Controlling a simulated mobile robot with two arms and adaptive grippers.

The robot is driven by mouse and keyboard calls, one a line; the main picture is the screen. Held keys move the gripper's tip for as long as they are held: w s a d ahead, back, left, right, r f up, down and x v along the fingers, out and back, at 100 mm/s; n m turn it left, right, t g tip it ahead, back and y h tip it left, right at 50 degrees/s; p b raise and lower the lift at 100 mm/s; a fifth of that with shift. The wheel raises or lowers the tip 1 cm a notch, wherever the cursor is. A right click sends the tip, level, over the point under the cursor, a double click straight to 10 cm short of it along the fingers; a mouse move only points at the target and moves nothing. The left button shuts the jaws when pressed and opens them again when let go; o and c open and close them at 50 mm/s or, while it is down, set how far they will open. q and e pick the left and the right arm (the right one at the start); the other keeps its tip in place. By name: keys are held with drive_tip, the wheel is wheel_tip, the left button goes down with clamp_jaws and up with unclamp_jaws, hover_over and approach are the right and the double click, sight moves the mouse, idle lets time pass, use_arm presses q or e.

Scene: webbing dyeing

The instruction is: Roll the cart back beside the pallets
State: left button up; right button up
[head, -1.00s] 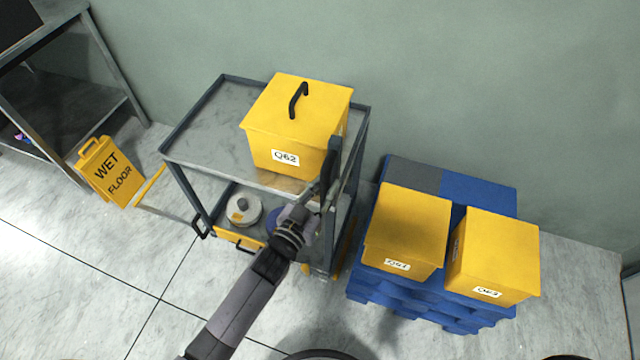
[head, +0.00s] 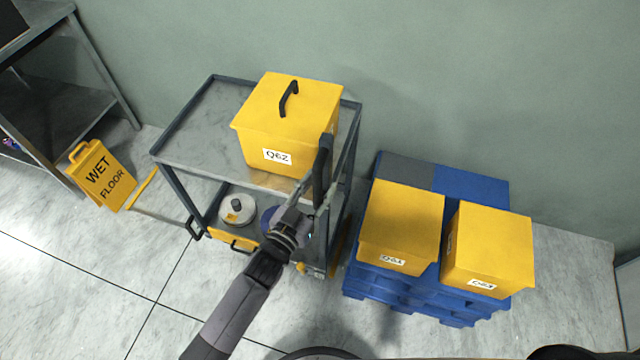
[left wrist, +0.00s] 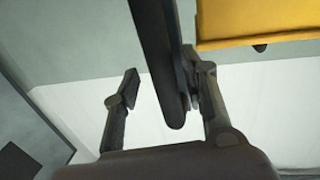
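The grey two-shelf cart (head: 196,112) stands left of the blue pallets (head: 470,183), a narrow gap between them. A lidded yellow box (head: 285,112) labelled Q62 sits on its top shelf. My left gripper (head: 320,200) is at the cart's right front, at a dark upright bar (head: 322,165). In the left wrist view, the bar (left wrist: 160,60) passes between the open fingers, close to the right one and apart from the left one. Two yellow boxes, a left one (head: 402,225) and a right one (head: 490,248), sit on the pallets. My right gripper is not in view.
A yellow wet floor sign (head: 100,175) stands left of the cart, near a metal rack (head: 60,95). The cart's lower shelf holds a pale spool (head: 237,210) and a blue one, partly hidden. A wall runs behind. The floor at front left is clear.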

use_arm(q)
drive_tip(key=v, duration=1.1)
drive_tip(key=shift+f, duration=0.1)
drive_tip(key=s+a+f+n+g+y, duration=0.1)
drive_tip(key=s+a+f+g+y, duration=0.2)
drive_tip(key=f, duration=0.7)
drive_tip(key=s+a+f+n+g+y, duration=0.1)
drive_tip(key=s+a+f+g, duration=0.3)
drive_tip(key=f, duration=0.6)
drive_tip(key=s+a+f+y, duration=0.3)
drive_tip(key=a+f, duration=0.2)
drive_tip(key=f, duration=0.5)
drive_tip(key=s+a+f+g, duration=0.2)
drive_tip(key=s+f, duration=0.2)
drive_tip(key=s, duration=0.4)
drive_tip(key=s+a+f+n+g+y, duration=0.1)
drive_tip(key=s+a+f+g, duration=0.1)
drive_tip(key=s+f, duration=0.3)
drive_tip(key=s+a+f+g+y, duration=0.1)
drive_tip(key=s+a+f+g, duration=0.2)
drive_tip(key=s, duration=0.8)
wheel_tip(320, 180, down, 2)
drive_tip(key=shift+f+n, duration=0.1)
drive_tip(key=shift+n, duration=0.3)
drive_tip(key=shift+a, duration=0.1)
